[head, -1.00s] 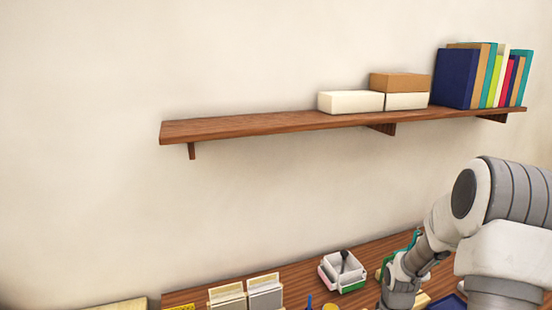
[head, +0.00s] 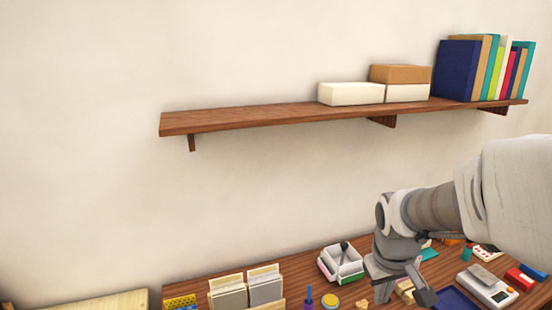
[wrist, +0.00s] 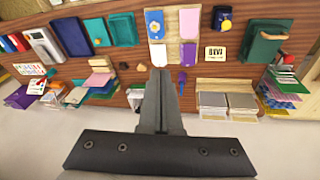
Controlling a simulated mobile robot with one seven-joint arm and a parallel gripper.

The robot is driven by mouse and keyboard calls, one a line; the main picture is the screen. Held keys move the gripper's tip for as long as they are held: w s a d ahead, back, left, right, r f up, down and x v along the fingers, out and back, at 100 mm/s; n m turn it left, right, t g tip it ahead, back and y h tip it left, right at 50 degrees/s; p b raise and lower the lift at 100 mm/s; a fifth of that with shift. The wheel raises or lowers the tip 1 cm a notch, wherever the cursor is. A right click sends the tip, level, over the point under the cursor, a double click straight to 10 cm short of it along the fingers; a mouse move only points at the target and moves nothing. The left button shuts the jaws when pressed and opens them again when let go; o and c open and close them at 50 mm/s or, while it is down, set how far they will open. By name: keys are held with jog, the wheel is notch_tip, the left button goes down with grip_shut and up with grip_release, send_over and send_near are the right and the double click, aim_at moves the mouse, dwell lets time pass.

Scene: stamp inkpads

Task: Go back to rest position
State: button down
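My gripper (wrist: 161,75) shows in the wrist view with its dark fingers close together and nothing visible between them. It hangs above the desk, apart from the things on it. In the head view my wrist is over the desk at the lower right, and the fingertips are not clear there. A white tray (head: 342,263) with a dark-handled object stands left of my wrist in the head view.
The wooden desk (head: 300,267) holds card holders (head: 246,292), a dark blue tray (head: 455,299) and a calculator-like device (head: 487,287). A wall shelf (head: 270,122) with boxes and books (head: 456,72) is above. The wall space left of my arm is free.

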jog(key=s+a+r+m+t, duration=0.1)
jog(key=s+a+r, duration=0.2)
jog(key=s, duration=0.3)
jog(key=s+a+r+m+t+y, duration=0.1)
jog(key=s+a+r+t, duration=0.1)
jog(key=s+r, duration=0.4)
jog(key=shift+s+a, duration=0.55)
jog(key=shift+a, duration=0.15)
jog(key=shift+d+r, duration=0.1)
